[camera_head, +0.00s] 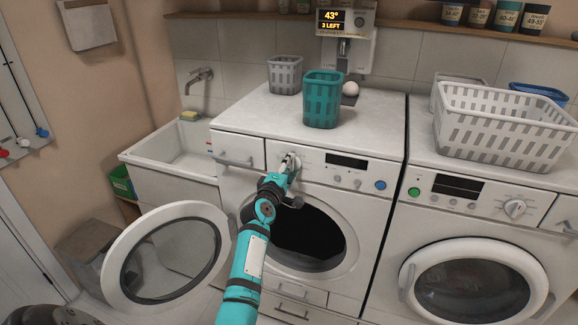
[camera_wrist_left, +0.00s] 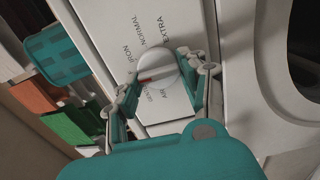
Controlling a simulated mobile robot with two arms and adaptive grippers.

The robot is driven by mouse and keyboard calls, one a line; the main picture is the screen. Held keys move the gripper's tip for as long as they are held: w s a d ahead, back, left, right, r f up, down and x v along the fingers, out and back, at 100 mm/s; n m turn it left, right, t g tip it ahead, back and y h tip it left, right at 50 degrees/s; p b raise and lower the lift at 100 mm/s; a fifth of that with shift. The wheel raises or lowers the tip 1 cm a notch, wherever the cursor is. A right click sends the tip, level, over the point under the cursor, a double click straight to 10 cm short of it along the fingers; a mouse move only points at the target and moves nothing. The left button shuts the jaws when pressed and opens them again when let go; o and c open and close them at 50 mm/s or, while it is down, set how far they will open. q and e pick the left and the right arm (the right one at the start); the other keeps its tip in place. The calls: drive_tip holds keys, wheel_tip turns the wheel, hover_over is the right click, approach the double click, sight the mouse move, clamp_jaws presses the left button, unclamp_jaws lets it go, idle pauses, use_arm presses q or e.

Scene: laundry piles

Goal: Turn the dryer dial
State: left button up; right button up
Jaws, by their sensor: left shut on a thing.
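The dial (camera_wrist_left: 158,72) is a round white knob with a red mark on its left side in the left wrist view. Labels around it include IRON, NORMAL, EXTRA and AIR. My left gripper (camera_wrist_left: 163,76) is shut on the dial, with one finger on each side. In the head view my left gripper (camera_head: 290,162) is at the panel of the left white machine, the dryer (camera_head: 372,215), and largely hides the dial. The dryer's round door (camera_head: 111,250) hangs open to the left. My right gripper is not in view.
A second machine (camera_head: 400,235) with a closed door stands at the right. A teal basket (camera_head: 322,100) and a grey basket (camera_head: 285,74) stand on the dryer top, and a white basket (camera_head: 505,118) on the right machine. A sink (camera_head: 165,165) is at the left.

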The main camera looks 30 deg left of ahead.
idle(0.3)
use_arm(q)
drive_tip(key=o, duration=1.2)
drive_tip(key=shift+s, duration=0.1)
drive_tip(key=v, duration=1.1)
drive_tip(key=shift+s+d, duration=0.2)
drive_tip(key=shift+s, duration=0.2)
